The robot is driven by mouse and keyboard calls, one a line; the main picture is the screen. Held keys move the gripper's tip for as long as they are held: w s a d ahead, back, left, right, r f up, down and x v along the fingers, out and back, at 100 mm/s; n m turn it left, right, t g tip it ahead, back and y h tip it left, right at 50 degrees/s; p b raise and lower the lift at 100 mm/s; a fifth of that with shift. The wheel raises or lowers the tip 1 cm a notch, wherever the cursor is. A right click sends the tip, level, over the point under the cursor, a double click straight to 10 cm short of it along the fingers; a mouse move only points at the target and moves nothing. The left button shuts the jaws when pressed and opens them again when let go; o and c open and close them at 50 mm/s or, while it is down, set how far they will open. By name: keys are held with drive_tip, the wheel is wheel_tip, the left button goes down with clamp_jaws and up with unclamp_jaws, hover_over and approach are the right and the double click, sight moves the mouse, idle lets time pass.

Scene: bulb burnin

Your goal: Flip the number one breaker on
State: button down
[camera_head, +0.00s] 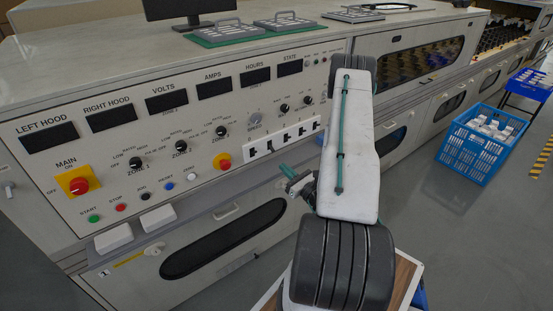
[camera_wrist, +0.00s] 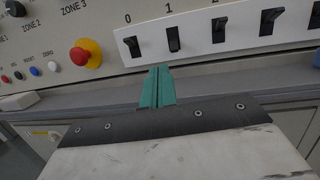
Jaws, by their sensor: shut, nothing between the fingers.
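A white breaker strip with several black switches runs along the lower right of the control panel. In the wrist view the number one breaker (camera_wrist: 173,39) sits under the label 1, between the zero breaker (camera_wrist: 132,46) and the number two breaker (camera_wrist: 219,29). Its lever looks different from its neighbours', but I cannot tell its exact position. The number one breaker also shows in the head view (camera_head: 269,146). My gripper (camera_wrist: 157,70) has green fingers shut together and empty. The fingertips are below the strip, between breakers zero and one, apart from them. My gripper also shows in the head view (camera_head: 284,170).
A red emergency button (camera_wrist: 84,54) on a yellow plate stands left of the strip. A ledge (camera_wrist: 60,110) juts out under the panel. Knobs and displays fill the panel above. A blue crate (camera_head: 480,145) stands on the floor to the right.

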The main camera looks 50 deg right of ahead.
sight(271, 148)
drive_tip(key=s+f+h, duration=0.1)
drive_tip(key=s+d+f+m+h, duration=0.1)
drive_tip(key=shift+d+f+m+g, duration=0.15)
drive_tip(key=shift+f+m+g, duration=0.15)
drive_tip(key=shift+w, duration=0.1)
drive_tip(key=x, duration=1)
drive_tip(key=shift+d+r, duration=0.1)
drive_tip(key=shift+d, duration=0.05)
